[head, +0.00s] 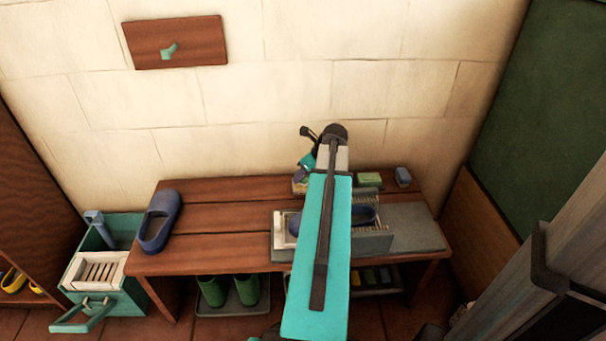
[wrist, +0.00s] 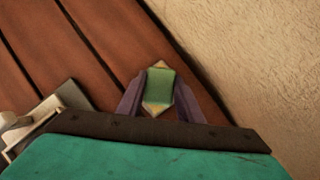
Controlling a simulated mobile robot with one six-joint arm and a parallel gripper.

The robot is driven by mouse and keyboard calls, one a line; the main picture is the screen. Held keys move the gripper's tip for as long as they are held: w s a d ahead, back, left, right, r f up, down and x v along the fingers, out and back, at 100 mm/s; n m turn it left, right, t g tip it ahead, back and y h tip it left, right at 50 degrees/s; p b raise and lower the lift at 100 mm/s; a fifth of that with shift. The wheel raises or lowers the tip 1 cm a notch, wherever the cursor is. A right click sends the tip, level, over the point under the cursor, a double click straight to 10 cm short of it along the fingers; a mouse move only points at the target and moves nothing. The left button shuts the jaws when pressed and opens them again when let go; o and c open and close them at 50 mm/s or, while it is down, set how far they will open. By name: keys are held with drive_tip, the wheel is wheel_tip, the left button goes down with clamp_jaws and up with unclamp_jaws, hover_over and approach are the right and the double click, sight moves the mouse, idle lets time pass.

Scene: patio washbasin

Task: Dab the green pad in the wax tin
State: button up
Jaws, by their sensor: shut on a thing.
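My gripper (wrist: 160,100) has purple fingers closed on the sides of the green pad (wrist: 160,86), a green block with tan pointed ends. In the head view my gripper (head: 303,173) is low over the back of the wooden bench, mostly behind my teal arm. A small pale thing (head: 299,187) shows beneath it there, too small to identify. A green-topped block (head: 369,180) lies on the bench to the right of my gripper. I cannot make out the wax tin for certain in either view.
A blue clog (head: 160,222) lies on the left of the bench (head: 215,240). Another blue clog (head: 364,214) sits in a pale holder on a grey mat (head: 413,224), partly behind my arm. A blue-grey block (head: 403,176) is at the back right. The wall is close behind.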

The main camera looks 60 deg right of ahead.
drive_tip(key=shift+f, duration=0.35)
idle(0.5)
drive_tip(key=shift+f+p, duration=0.1)
drive_tip(key=shift+p, duration=0.55)
idle(3.5)
drive_tip(key=shift+r+p, duration=3.6)
drive_tip(key=shift+p, duration=0.25)
